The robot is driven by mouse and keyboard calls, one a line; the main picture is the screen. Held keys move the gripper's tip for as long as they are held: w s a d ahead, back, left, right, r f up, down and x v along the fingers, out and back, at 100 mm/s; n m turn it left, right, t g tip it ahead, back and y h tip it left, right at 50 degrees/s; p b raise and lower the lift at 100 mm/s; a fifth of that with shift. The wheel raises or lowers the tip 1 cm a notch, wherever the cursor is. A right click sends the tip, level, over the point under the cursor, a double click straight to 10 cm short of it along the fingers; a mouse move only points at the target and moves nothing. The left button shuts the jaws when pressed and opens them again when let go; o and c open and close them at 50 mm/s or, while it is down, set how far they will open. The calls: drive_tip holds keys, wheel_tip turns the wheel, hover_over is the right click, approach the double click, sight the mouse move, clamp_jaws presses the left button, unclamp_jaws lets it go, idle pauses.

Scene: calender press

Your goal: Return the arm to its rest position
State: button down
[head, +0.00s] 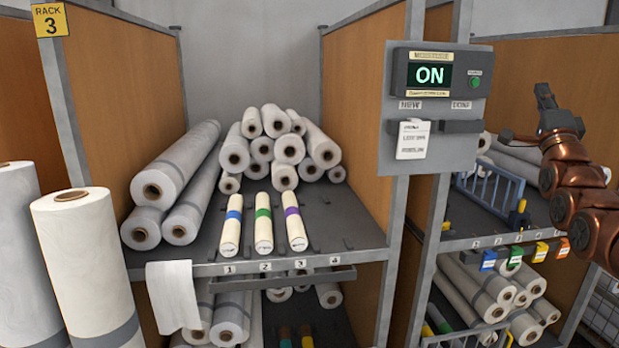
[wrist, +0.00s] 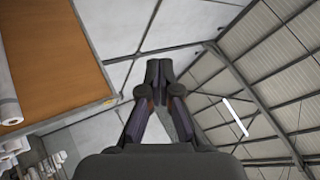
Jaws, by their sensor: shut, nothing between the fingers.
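My gripper (head: 543,97) is at the right of the head view, at the end of my copper-coloured arm, raised and pointing up. In the wrist view my gripper (wrist: 158,70) has its two dark fingers together with nothing between them. It points toward the ceiling and touches nothing that I can see. The rest of my arm runs off the right edge of the head view.
A grey control box (head: 435,105) reading ON, with a white card, is on the post left of my gripper. A shelf (head: 345,245) holds white rolls and three banded rolls. Large rolls (head: 85,265) stand front left.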

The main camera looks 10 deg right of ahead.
drive_tip(key=w+a+f+n+g+y, duration=0.2)
drive_tip(key=w+a+f+n+y, duration=0.15)
drive_tip(key=a+f, duration=0.35)
drive_tip(key=w+a+f+n+g+y, duration=0.3)
drive_tip(key=w+a+f, duration=0.15)
drive_tip(key=a, duration=0.55)
drive_tip(key=s+a+f+n+g+y, duration=0.2)
drive_tip(key=a+f+g, duration=0.1)
drive_tip(key=a+f, duration=0.4)
drive_tip(key=s+a+f+n+g+y, duration=0.1)
drive_tip(key=s+a+f+n+g, duration=0.2)
drive_tip(key=a+f, duration=0.4)
drive_tip(key=s+a+f+n+g, duration=0.4)
drive_tip(key=s+a+f+g, duration=0.25)
drive_tip(key=s+f, duration=0.65)
drive_tip(key=s+a+f+n+g, duration=0.1)
drive_tip(key=s+f+g, duration=0.1)
drive_tip(key=s, duration=0.6)
drive_tip(key=s+a+f+n+g, duration=0.2)
drive_tip(key=s+g, duration=0.1)
drive_tip(key=s, duration=0.6)
drive_tip(key=s+a+f+n+g, duration=0.1)
drive_tip(key=s+a+f+g, duration=0.1)
drive_tip(key=s, duration=0.7)
drive_tip(key=shift+a+f+g+y, duration=0.15)
drive_tip(key=shift+f+g+y, duration=0.3)
drive_tip(key=shift+f, duration=0.05)
